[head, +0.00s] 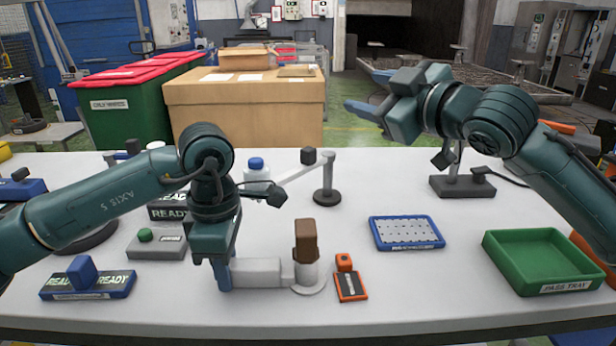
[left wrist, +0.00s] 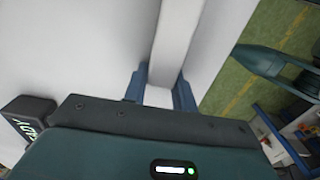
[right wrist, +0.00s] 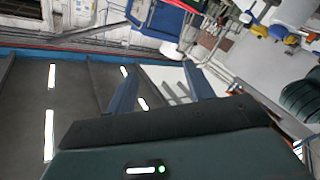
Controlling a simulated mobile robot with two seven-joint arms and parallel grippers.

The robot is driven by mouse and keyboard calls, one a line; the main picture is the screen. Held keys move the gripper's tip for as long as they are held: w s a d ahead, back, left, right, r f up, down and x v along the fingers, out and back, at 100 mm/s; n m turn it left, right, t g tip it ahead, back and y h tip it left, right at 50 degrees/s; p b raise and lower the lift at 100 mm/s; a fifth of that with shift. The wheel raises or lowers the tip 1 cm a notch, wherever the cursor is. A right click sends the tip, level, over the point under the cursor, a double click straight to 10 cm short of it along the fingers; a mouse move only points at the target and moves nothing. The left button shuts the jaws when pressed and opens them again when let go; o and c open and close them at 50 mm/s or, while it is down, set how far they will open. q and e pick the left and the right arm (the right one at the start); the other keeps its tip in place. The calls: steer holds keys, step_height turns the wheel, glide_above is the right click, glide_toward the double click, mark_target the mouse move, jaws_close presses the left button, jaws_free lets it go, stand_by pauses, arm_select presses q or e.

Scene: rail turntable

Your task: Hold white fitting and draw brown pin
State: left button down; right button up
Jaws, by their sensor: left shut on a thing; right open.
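The white fitting (head: 262,272) lies on the table with a horizontal arm and a round upright socket on a disc base. The brown pin (head: 306,240) stands upright in the socket, its block-shaped head showing above the rim. My left gripper (head: 225,276) is shut on the left end of the white fitting's arm. In the left wrist view the white arm (left wrist: 172,45) runs between the blue fingers (left wrist: 160,92). My right gripper (head: 366,92) is raised high at the right, open and empty, well away from the pin. In the right wrist view its fingers (right wrist: 155,88) are apart.
A small orange-and-black block (head: 350,285) stands just right of the fitting. A blue perforated tray (head: 407,247) and a green pass tray (head: 560,287) lie further right. A grey stand with a jointed arm (head: 327,195) is behind. Blue and grey labelled blocks lie left.

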step_height(320, 180, up, 6)
steer(key=s+d+m+g+h, duration=0.2)
steer(key=m, duration=0.2)
steer(key=m+g+h, duration=0.7)
steer(key=m+g, duration=0.1)
steer(key=m, duration=0.1)
glide_toward(306, 228)
steer(key=x, duration=1.1)
steer(key=shift+f, duration=0.15)
jaws_close()
